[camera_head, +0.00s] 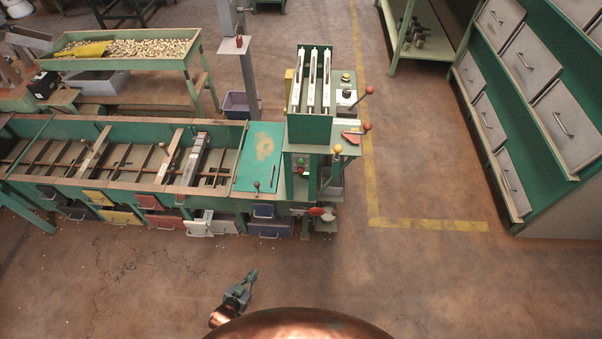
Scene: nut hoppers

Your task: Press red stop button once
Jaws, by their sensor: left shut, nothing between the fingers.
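A small box with a green and a red button (300,167) sits on the front of the green machine (311,128), below its upright tubes. The buttons are tiny here, and I cannot tell for sure which red part is the stop button. Another small red item (239,41) stands on a grey post behind the machine. My left gripper (252,275) is low in the picture, over bare floor in front of the machine. It is shut and empty, well apart from the machine and the buttons. My right gripper is not in view.
A long green sorting bench (120,187) with coloured drawers runs left from the machine. Red-knobbed levers (366,126) and a yellow-knobbed lever (337,149) stick out on the machine's right. A drawer cabinet (535,70) stands at the right. The floor in front is clear.

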